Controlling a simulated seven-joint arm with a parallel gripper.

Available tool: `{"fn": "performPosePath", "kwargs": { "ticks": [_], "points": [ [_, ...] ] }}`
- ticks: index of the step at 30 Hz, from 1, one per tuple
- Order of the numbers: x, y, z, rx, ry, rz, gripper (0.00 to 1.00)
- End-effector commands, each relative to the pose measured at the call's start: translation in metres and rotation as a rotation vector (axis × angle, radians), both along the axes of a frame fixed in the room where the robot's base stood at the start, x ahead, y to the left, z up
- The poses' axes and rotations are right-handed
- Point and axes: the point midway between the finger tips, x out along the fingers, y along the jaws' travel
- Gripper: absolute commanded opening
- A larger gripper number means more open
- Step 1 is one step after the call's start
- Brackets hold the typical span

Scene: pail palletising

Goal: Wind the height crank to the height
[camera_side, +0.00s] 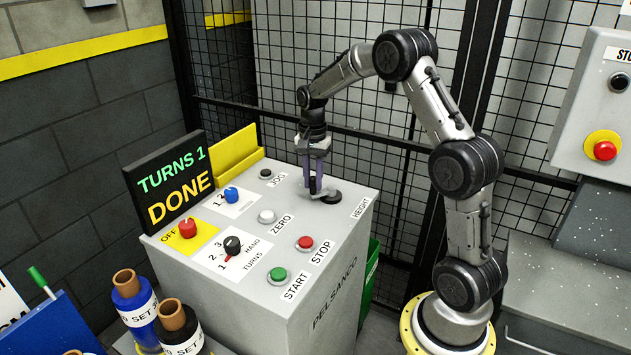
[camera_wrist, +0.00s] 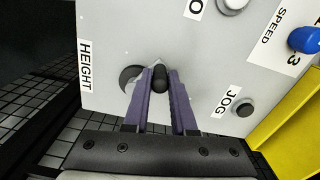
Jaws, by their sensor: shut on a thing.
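The height crank (camera_side: 330,196) is on the top of the grey console (camera_side: 320,265), beside the HEIGHT label (camera_side: 361,207). In the wrist view its round hub (camera_wrist: 130,76) shows partly behind a finger, and its black knob (camera_wrist: 159,78) stands between the fingertips. My gripper (camera_side: 314,186), with purple fingers, points down and is shut on the crank's knob; it also shows in the wrist view (camera_wrist: 160,82). The display (camera_side: 172,183) reads "TURNS 1" in green and "DONE" in yellow. The crank's arm is mostly hidden by the fingers.
The JOG button (camera_side: 266,174), ZERO button (camera_side: 267,216), red STOP button (camera_side: 305,242) and green START button (camera_side: 277,275) are near the crank. A black turns selector (camera_side: 232,245) and a red knob (camera_side: 188,228) sit further left. A mesh fence (camera_side: 270,90) stands behind.

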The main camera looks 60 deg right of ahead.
Motion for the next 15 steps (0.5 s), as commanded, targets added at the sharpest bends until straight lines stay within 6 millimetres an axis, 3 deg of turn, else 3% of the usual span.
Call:
{"fn": "performPosePath", "kwargs": {
  "ticks": [15],
  "points": [
    [0.0087, -0.0033, 0.0027, -0.004, -0.017, -0.083, 0.0]
  ]
}}
